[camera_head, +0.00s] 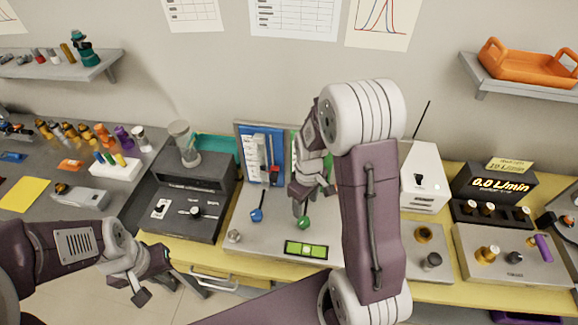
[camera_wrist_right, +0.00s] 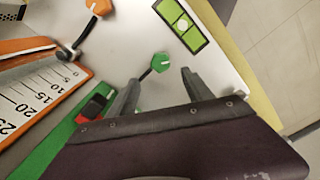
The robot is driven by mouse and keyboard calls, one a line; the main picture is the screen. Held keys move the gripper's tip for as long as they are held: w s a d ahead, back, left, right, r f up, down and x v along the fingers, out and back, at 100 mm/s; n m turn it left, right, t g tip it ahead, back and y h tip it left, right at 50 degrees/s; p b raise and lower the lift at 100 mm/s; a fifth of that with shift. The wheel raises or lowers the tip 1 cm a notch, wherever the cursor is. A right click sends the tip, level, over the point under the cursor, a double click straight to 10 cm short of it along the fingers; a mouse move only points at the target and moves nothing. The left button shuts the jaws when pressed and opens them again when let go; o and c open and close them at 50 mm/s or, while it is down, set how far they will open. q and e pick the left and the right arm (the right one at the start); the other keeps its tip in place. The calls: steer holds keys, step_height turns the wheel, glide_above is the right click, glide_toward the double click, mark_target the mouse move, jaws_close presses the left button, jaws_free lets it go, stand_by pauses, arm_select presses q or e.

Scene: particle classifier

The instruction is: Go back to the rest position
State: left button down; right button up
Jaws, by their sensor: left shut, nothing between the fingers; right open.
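My left gripper (camera_head: 152,275) is shut and empty, low at the left in front of the bench edge. My right gripper (camera_head: 312,198) is open, over the grey flow panel (camera_head: 262,237) in the middle. Its two fingers also show in the right wrist view (camera_wrist_right: 160,82), with a green knob (camera_wrist_right: 161,62) near the fingertips and nothing held. The green knob (camera_head: 304,222) sits just below the right gripper in the head view. I cannot tell whether the fingers touch it. My right forearm hides part of the panel.
A blue knob (camera_head: 257,215) stands left of the green one. The wrist view shows an orange knob (camera_wrist_right: 100,7) and a green level (camera_wrist_right: 181,25). A dark box (camera_head: 185,205) stands left, a white box (camera_head: 422,180) and flow readout (camera_head: 490,190) right. Floor shows below the bench.

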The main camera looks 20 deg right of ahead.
steer(key=s+a+r+m+t, duration=0.1)
steer(key=s+a+r+m, duration=0.4)
steer(key=s, duration=0.3)
steer(key=shift+s+m, duration=0.3)
steer(key=shift+s, duration=0.1)
steer(key=shift+w+a, duration=0.1)
stand_by(2.4)
